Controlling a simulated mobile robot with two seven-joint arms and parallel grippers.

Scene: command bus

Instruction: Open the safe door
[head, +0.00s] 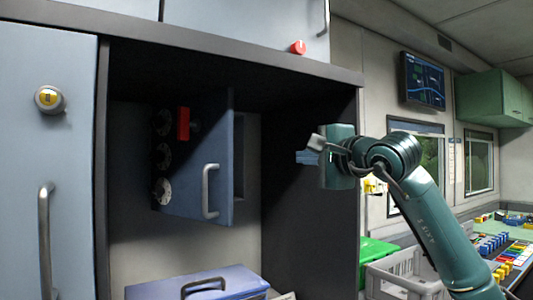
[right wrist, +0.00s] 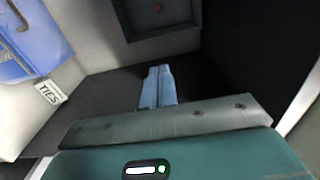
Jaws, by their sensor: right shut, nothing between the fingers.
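The blue-grey safe door (head: 218,150) is inside the dark cabinet niche. Its right edge stands out toward me, so it looks ajar. It carries several dials (head: 163,190), a red handle (head: 183,123) and a silver pull handle (head: 210,190). A strip of the safe's dark frame (head: 240,158) shows behind that edge. My right gripper (head: 299,157) is shut and empty, right of the door and apart from it, pointing left. In the right wrist view its fingers (right wrist: 158,84) are together, and a dark recess (right wrist: 130,15) with a small red spot shows beyond. My left gripper is out of view.
A blue case (head: 165,291) with a dark handle lies below the safe. The niche's right side wall (head: 330,225) is close to my right gripper. A grey crate (head: 405,268) and green box (head: 376,251) stand at right. The space between gripper and door is clear.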

